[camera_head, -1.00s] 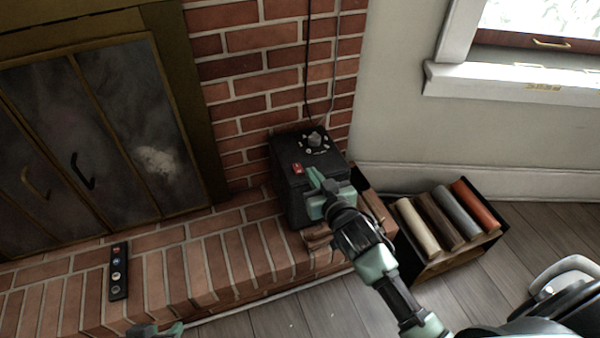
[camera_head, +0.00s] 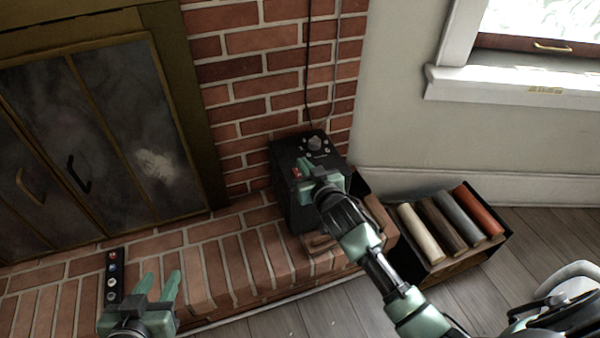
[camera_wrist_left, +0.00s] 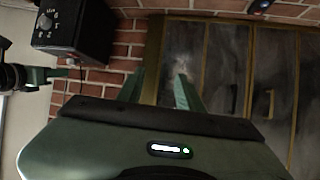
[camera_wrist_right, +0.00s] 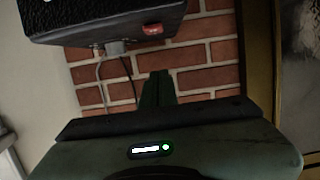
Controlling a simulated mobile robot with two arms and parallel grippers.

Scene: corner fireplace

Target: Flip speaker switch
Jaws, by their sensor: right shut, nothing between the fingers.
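The black speaker (camera_head: 290,205) stands on the brick hearth against the brick wall. Its red switch (camera_head: 296,173) is on the top panel near the front left edge; which way it is tipped I cannot tell. My right gripper (camera_head: 305,164) is shut and empty, with its tips right beside the switch; contact is unclear. In the right wrist view the shut fingers (camera_wrist_right: 158,74) point toward the speaker (camera_wrist_right: 110,18), and the red switch (camera_wrist_right: 152,29) shows just beyond the tips. My left gripper (camera_head: 160,278) is open and empty above the hearth's front, away from the speaker.
A black strip with several round buttons (camera_head: 115,275) lies on the hearth near my left gripper. A dark crate of coloured rolls (camera_head: 440,275) stands right of the speaker. A fireplace with closed doors (camera_head: 100,130) is at left. Cables (camera_head: 308,70) run up the wall behind the speaker.

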